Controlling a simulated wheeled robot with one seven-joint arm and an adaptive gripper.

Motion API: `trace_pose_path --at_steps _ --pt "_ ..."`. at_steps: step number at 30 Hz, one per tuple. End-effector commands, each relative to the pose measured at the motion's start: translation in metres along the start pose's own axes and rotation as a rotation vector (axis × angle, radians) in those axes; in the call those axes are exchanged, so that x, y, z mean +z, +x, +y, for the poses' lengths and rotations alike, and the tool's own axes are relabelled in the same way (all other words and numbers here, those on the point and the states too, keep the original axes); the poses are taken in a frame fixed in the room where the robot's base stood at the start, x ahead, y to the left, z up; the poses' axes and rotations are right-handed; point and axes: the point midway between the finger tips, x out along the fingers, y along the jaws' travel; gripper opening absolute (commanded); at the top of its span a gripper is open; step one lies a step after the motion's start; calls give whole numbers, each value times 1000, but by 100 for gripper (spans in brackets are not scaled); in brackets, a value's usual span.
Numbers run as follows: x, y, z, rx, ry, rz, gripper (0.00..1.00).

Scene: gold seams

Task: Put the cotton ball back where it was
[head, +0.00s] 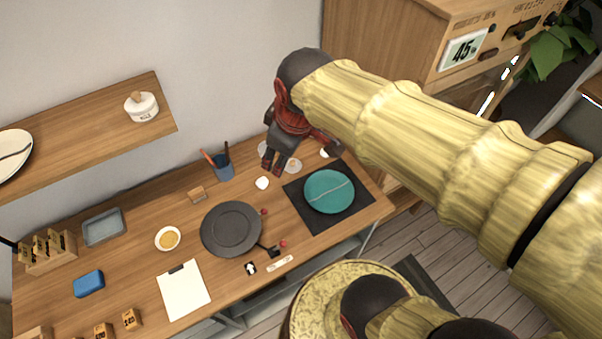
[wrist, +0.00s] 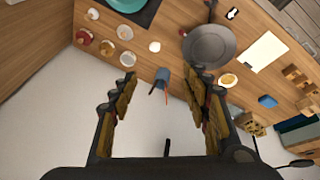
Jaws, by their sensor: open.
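A small white rounded thing, which looks like the cotton ball (head: 262,183), lies on the wooden table between the dark pan and the black mat. It also shows in the wrist view (wrist: 155,47), apart from my fingers. My gripper (head: 273,166) is above the back of the table, near the small dishes. In the wrist view my gripper (wrist: 164,84) has its fingers wide apart with nothing between them. Small round dishes (wrist: 106,48) stand near the back edge, some holding pale or red contents. In the head view, my gripper and arm partly hide this group.
A blue cup with brushes (head: 224,173) stands close to my gripper. A teal plate (head: 330,191) lies on a black mat (head: 300,212). A dark pan (head: 231,229), a yellow-filled bowl (head: 168,238) and a clipboard (head: 184,290) lie further left. A shelf (head: 90,137) overhangs the back left.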

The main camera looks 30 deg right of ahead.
Motion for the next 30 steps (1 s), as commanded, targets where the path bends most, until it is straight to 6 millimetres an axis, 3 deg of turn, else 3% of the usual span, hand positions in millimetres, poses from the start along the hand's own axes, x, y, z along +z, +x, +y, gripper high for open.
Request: trace_pose_path --at_steps 4,12,23,30 --pt "32 -27 -20 28 284 64 47" --pt "58 -41 -36 34 542 117 47" --pt "59 -39 -37 33 555 118 47" --pt "70 -7 -43 33 554 118 47"
